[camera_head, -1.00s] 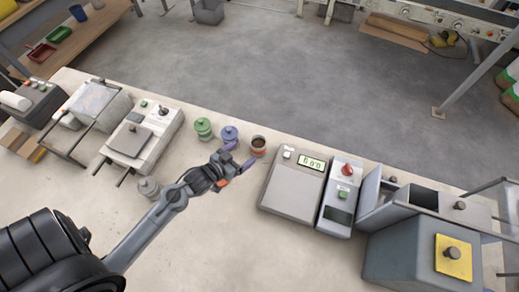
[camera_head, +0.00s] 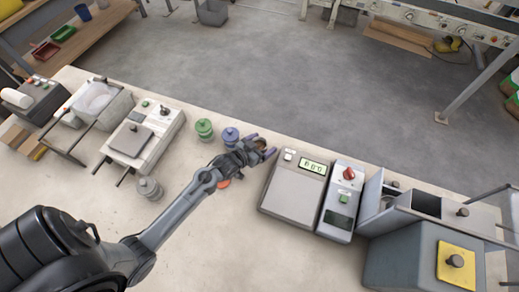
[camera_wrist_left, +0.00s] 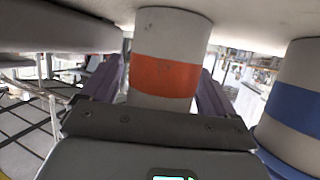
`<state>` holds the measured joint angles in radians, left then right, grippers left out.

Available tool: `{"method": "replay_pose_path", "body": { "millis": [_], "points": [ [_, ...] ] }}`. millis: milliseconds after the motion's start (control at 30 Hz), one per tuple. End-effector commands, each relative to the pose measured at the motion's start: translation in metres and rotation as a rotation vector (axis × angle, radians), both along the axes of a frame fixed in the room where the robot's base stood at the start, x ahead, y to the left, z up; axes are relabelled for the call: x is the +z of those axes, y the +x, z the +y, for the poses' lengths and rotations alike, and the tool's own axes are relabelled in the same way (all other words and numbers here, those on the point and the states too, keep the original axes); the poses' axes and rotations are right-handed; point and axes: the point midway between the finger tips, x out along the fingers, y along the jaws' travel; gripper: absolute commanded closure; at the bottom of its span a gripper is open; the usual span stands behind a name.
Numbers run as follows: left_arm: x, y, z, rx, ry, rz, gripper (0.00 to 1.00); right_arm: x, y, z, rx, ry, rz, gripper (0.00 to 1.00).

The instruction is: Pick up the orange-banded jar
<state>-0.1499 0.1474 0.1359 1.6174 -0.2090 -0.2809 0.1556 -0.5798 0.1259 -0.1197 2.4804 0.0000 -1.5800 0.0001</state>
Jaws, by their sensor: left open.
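The orange-banded jar (camera_wrist_left: 170,30) stands upright in the left wrist view, pale with a wide orange band. In the head view little of it shows, as my left gripper (camera_head: 262,146) covers most of it. My left gripper is open, with one purple finger on each side of the jar. I cannot tell whether either finger touches it. A blue-banded jar (camera_wrist_left: 296,105) stands beside it; in the head view this blue-lidded jar (camera_head: 230,135) is just left of the gripper. My right gripper is not in view.
A green jar (camera_head: 204,128) and a grey jar (camera_head: 149,188) stand further left. A scale with a display (camera_head: 293,192) and a control box (camera_head: 341,203) stand close on the right. The bench front (camera_head: 240,245) is clear.

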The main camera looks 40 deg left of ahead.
Motion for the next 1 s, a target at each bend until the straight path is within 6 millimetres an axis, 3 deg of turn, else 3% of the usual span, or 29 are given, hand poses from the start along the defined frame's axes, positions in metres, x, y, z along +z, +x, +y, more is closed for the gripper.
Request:
{"method": "replay_pose_path", "body": {
  "millis": [300, 767, 1000],
  "points": [
    [-0.0019, 0.0043, -0.0002, 0.0, 0.0, 0.0, 0.11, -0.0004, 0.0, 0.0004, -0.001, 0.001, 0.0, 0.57],
    [-0.0018, 0.0041, -0.0001, 0.0, 0.0, 0.0, 0.82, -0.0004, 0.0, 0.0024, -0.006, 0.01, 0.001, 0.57],
    [-0.0002, 0.0047, 0.0001, 0.0, 0.001, -0.003, 0.84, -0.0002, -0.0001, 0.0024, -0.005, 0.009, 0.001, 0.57]
  ]
}}
